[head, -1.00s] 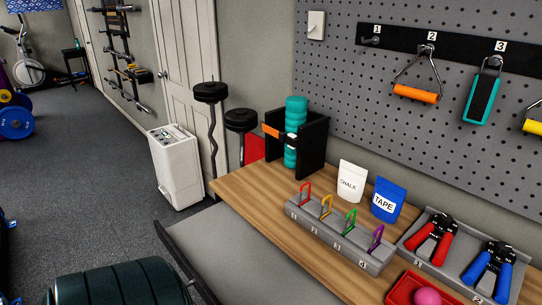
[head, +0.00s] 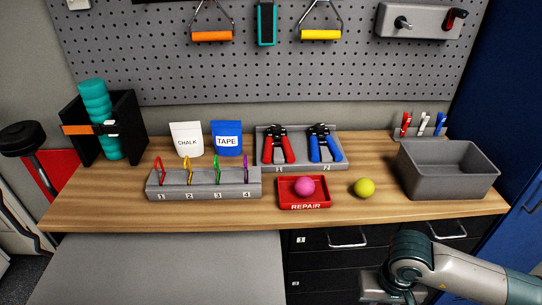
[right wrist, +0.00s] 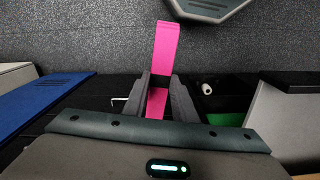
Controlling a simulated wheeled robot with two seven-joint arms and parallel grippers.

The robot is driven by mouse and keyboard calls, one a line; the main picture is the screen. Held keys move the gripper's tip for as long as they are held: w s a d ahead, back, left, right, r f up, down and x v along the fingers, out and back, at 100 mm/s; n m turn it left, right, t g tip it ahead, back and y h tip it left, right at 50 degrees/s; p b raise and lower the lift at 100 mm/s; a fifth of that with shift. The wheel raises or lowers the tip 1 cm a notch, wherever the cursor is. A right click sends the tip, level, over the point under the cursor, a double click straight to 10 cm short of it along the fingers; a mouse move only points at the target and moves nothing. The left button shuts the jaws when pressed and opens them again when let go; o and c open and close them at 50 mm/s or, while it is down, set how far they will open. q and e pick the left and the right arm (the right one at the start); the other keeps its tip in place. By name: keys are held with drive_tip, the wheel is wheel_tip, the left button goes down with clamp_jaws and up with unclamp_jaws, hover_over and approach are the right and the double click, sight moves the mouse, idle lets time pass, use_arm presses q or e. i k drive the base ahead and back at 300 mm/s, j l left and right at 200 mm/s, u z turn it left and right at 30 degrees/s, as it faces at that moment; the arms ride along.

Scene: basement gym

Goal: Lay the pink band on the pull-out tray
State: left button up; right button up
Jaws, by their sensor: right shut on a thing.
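The pink band (right wrist: 166,45) shows in the right wrist view as a flat strip between the fingers of my right gripper (right wrist: 163,82), which is shut on it. The band sticks out past the fingertips. In the head view my right forearm comes in from the lower right, with the wrist in front of the drawers; the band cannot be made out there. The pull-out tray (head: 165,265) looks like the flat grey panel below the bench's front edge at lower left, bare where it shows. The wrist is to the right of it. My left gripper is not in view.
The wooden bench (head: 330,210) carries a numbered clip rack (head: 205,190), a red repair tray (head: 304,205) with a pink ball, a yellow-green ball (head: 364,187) and a grey bin (head: 445,180). Black drawers (head: 320,265) with handles are below, right of the grey panel.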

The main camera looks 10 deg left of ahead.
sight(218, 282)
drive_tip(key=k+j, duration=0.1)
drive_tip(key=j, duration=0.3)
drive_tip(key=k+j+z, duration=0.1)
drive_tip(key=j, duration=0.3)
drive_tip(key=k+j+z, duration=0.1)
drive_tip(key=j, duration=0.3)
drive_tip(key=k+j, duration=0.2)
drive_tip(key=j, duration=0.2)
drive_tip(key=k+j+z, duration=0.1)
drive_tip(key=j, duration=0.25)
drive_tip(key=k+j, duration=0.2)
drive_tip(key=j, duration=0.2)
drive_tip(key=z, duration=0.05)
